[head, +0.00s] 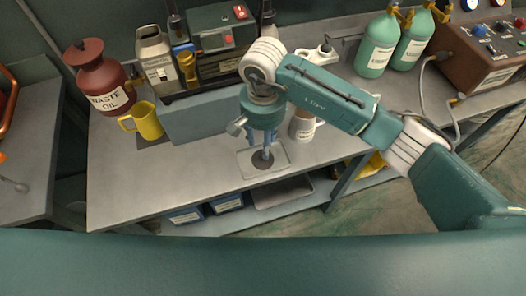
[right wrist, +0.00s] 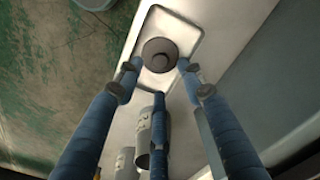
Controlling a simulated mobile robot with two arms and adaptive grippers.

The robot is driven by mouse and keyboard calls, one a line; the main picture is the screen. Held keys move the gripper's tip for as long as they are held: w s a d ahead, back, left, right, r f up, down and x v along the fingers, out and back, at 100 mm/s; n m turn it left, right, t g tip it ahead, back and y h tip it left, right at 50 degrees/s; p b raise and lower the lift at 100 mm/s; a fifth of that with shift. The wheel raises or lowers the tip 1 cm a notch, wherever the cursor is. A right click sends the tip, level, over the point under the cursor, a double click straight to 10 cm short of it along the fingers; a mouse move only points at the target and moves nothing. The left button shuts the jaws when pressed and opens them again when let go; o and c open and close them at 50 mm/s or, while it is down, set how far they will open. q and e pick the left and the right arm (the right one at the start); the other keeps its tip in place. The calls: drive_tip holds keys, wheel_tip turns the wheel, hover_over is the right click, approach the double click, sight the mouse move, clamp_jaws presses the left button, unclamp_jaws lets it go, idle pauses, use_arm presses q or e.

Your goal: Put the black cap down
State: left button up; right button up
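The black cap (head: 263,159) is a dark round disc with a raised centre, on a small pale tray (head: 284,167) near the front edge of the bench. It also shows in the right wrist view (right wrist: 160,55), flat over the tray (right wrist: 197,36). My right gripper (head: 262,146) points down over the tray, its blue fingers around the cap. In the right wrist view my right gripper's fingertips (right wrist: 159,68) stand apart on either side of the cap, with narrow gaps visible. My left gripper is not in view.
A labelled mug (head: 303,126) stands close to the right of my gripper. A yellow jug (head: 143,121) and a red waste oil can (head: 101,80) are at the left. Teal cylinders (head: 378,45) stand at the back right. The bench's left front (head: 150,185) is clear.

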wheel_tip(320, 180, up, 6)
drive_tip(key=b, duration=0.1)
idle(0.5)
